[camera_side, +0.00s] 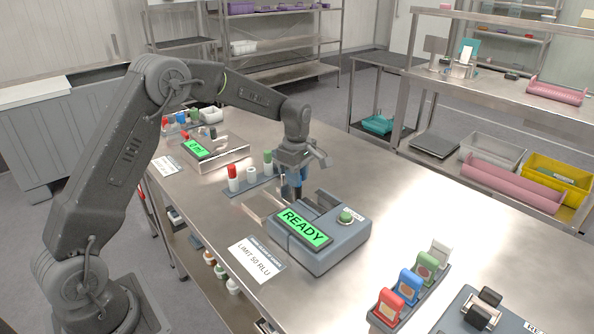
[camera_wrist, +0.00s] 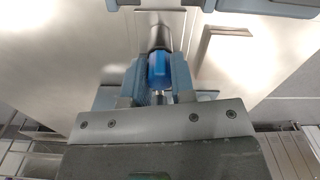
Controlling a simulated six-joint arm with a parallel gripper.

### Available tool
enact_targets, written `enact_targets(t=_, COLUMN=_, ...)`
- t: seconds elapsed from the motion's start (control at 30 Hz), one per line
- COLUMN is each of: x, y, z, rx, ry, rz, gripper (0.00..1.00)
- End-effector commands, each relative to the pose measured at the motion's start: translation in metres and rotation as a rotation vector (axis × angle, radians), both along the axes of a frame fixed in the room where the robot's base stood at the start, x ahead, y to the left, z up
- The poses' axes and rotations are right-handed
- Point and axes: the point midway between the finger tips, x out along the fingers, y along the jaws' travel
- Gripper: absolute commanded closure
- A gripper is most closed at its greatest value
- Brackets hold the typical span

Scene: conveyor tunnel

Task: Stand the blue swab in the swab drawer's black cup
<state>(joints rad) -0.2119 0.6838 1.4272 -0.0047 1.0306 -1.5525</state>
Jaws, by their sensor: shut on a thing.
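My gripper (camera_side: 292,192) points down just behind the grey READY reader (camera_side: 322,238). It is shut on the blue swab (camera_wrist: 158,70), whose blue cap shows between the two blue-grey fingers in the wrist view. In the side view the fingers largely hide the swab. A dark, round, cup-like part (camera_wrist: 160,38) lies directly beyond the blue cap in the wrist view, in line with it. I cannot tell whether the swab is inside it or only in front of it. A pale metal drawer-like piece (camera_side: 263,207) extends from the reader's left side.
A rack with a red-topped swab (camera_side: 232,172), a white one and a green one (camera_side: 268,158) stands close left of my gripper. A LIMIT 50 RLU card (camera_side: 256,257) lies before the reader. Coloured tags (camera_side: 407,284) stand at front right.

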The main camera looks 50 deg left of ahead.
Motion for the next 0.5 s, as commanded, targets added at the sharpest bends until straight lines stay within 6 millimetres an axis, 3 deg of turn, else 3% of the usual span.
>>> enact_targets(t=0.17, x=-0.0001, y=0.0, z=-0.0007, rx=0.0, ry=0.0, rz=0.0, gripper=1.0)
enact_targets(t=0.2, x=-0.0001, y=0.0, z=-0.0006, rx=0.0, ry=0.0, rz=0.0, gripper=0.76)
enact_targets(t=0.5, x=0.0, y=0.0, z=-0.0003, rx=0.0, ry=0.0, rz=0.0, gripper=0.47)
